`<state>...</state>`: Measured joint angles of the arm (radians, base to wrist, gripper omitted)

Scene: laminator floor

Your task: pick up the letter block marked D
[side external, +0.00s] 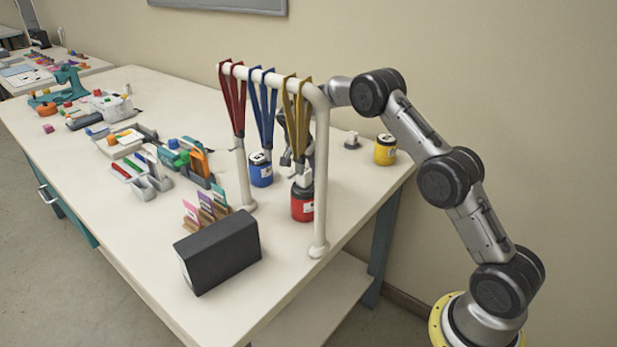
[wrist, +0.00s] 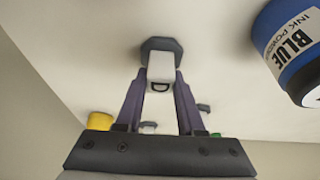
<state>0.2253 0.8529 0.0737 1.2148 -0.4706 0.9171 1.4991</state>
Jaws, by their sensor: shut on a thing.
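In the side view my gripper (side external: 297,165) is at the hanging rack, partly hidden by the yellow straps. A white piece (side external: 303,179) shows just above the red jar there; its letter is not readable.
A white rack (side external: 320,170) with red, blue and yellow straps stands around my gripper. A red jar (side external: 303,205), blue jar (side external: 261,172) and yellow jar (side external: 385,150) are nearby. A black box (side external: 220,252) stands in front. A small white piece (side external: 352,140) stands behind.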

